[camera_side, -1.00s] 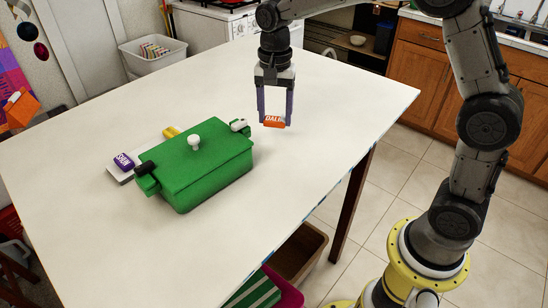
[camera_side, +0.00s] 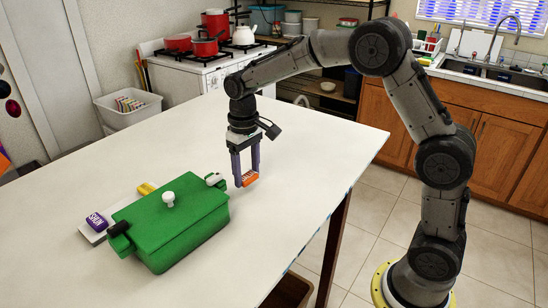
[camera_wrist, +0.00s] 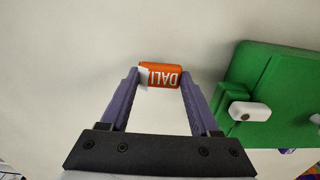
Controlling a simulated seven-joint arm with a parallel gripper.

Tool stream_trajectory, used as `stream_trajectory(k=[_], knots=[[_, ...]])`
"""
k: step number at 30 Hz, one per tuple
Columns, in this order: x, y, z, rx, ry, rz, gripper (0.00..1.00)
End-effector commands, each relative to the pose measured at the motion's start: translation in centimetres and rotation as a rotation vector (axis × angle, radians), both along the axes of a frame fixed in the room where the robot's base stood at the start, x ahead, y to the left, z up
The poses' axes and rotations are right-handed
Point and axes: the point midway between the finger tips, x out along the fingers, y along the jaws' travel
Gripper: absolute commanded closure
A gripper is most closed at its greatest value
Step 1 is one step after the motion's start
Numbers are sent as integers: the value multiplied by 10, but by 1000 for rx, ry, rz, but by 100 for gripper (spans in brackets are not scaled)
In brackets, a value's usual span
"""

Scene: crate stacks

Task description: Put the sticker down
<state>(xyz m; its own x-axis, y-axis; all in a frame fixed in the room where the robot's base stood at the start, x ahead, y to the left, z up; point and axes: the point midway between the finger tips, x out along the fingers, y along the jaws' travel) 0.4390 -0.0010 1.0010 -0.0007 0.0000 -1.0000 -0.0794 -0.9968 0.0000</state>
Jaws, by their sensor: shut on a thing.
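The orange sticker block lettered DALI (camera_side: 250,178) is held between the two purple fingers of my gripper (camera_side: 247,177). In the wrist view the block (camera_wrist: 160,76) sits crosswise between the fingertips, with a white patch at its left end. My gripper (camera_wrist: 160,80) is shut on it. The block is over the white table (camera_side: 330,150), right of the green lidded box (camera_side: 165,228). A gap separates it from the box. I cannot tell whether its lower side touches the table.
The green box has a white knob (camera_side: 168,197) and a white side handle (camera_side: 214,180). The table around my gripper is clear. A stove (camera_side: 200,70) stands behind.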

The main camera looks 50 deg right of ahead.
Motion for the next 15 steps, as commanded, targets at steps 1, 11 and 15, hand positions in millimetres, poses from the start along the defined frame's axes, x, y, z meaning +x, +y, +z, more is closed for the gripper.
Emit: stream_trajectory(k=[1, 11, 15], knots=[[-6, -7, 7, 0, -5, 45, 88], [-71, -105, 70, -2, -6, 221, 88], [-97, -138, 92, -1, -4, 168, 88]])
